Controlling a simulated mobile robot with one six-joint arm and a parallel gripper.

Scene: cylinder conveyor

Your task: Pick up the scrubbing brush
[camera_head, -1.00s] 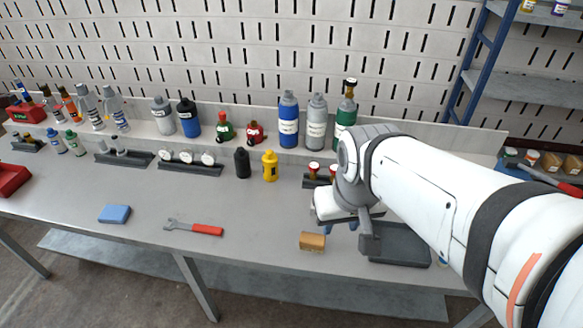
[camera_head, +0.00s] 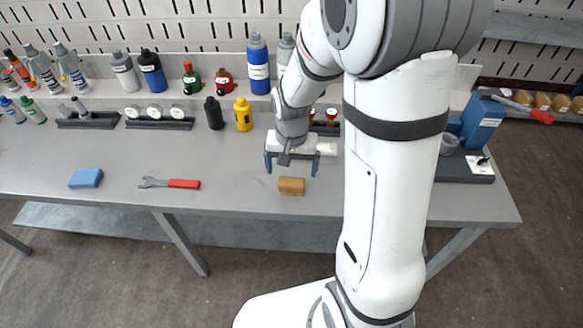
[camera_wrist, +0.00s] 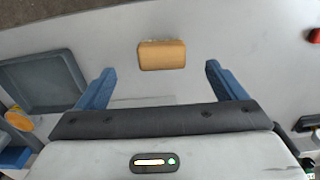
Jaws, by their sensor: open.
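The scrubbing brush (camera_head: 291,186) is a small tan, wooden-looking block lying on the grey workbench near its front edge. It also shows in the wrist view (camera_wrist: 162,55), at the top centre, ahead of the fingers and between their lines. My gripper (camera_head: 291,168) is open and empty, with its two blue fingers apart. It hangs just behind and above the brush in the head view and appears not to touch it. Both fingers also show in the wrist view (camera_wrist: 159,80). The underside of the brush is hidden.
A wrench with a red handle (camera_head: 183,183) and a blue sponge-like block (camera_head: 86,178) lie left on the bench (camera_head: 236,188). A yellow bottle (camera_head: 243,115) and a black bottle (camera_head: 214,114) stand behind. A dark tray (camera_wrist: 50,80) is left in the wrist view.

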